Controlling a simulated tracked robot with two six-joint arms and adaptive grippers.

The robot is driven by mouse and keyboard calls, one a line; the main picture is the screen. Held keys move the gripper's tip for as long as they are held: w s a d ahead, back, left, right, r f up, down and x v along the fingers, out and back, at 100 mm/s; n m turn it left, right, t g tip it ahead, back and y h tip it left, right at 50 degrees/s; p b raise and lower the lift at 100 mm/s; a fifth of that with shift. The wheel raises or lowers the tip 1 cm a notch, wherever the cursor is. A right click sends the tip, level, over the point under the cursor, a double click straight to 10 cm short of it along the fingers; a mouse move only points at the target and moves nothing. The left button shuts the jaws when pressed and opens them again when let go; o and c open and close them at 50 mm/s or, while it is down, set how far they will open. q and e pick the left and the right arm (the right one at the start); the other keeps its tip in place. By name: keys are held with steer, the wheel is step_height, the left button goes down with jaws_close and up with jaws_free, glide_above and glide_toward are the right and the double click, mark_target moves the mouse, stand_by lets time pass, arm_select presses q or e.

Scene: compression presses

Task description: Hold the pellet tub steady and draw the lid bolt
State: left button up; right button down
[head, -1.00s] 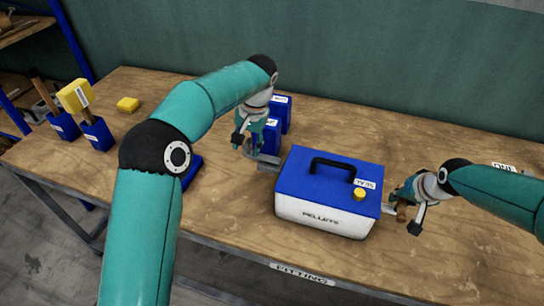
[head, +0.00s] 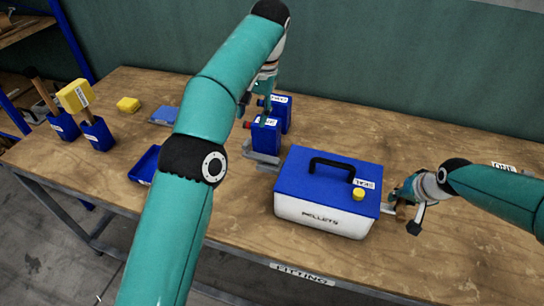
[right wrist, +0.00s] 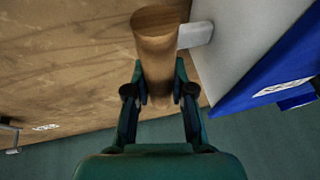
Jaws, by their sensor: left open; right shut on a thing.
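The pellet tub (head: 305,215) has a white body, a blue lid (head: 305,180) with a black handle and a yellow knob (head: 358,194). It stands upright near the table's front edge. A wooden grip (right wrist: 160,45) on a short pale bar (right wrist: 196,35) sticks out at the tub's right side, and I take it for the lid bolt. My right gripper (head: 403,203) is shut on this wooden grip.
A grey metal piece (head: 262,161) lies left of the tub. A blue tray (head: 144,164) is partly behind my left arm.

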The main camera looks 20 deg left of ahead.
stand_by(0.3)
steer(key=c, duration=0.9)
jaws_free()
